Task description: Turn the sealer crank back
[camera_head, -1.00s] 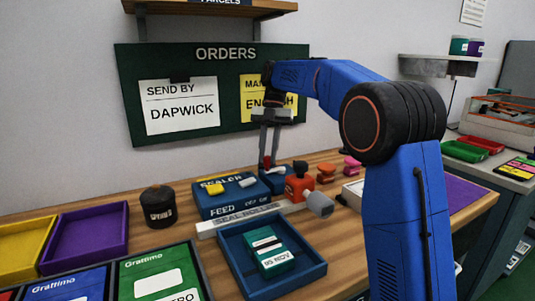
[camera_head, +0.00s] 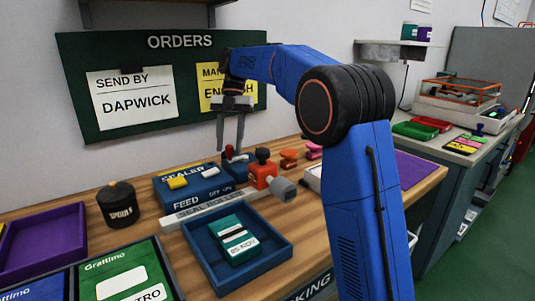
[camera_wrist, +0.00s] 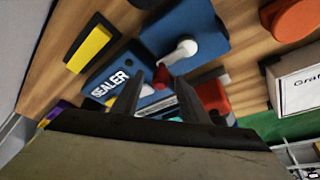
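The sealer (camera_head: 190,186) is a blue box with a yellow and a pale block on top, marked SEALER and FEED; its lettering also shows in the wrist view (camera_wrist: 110,86). At its right end is a blue part with a red crank knob (camera_head: 229,151). The knob shows in the wrist view (camera_wrist: 162,76) between and just beyond the fingertips. My gripper (camera_head: 230,147) points down over the knob; in the wrist view (camera_wrist: 160,90) its two fingers are apart with nothing clearly held. I cannot tell whether they touch the knob.
An orange-red device (camera_head: 263,170) with a grey cylinder stands close right of the crank. A grey seal roller bar (camera_head: 205,208) and a blue tray (camera_head: 285,250) with a teal packet (camera_head: 233,240) lie in front. A black pot (camera_head: 120,205) stands left. The orders board (camera_head: 75,100) is behind.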

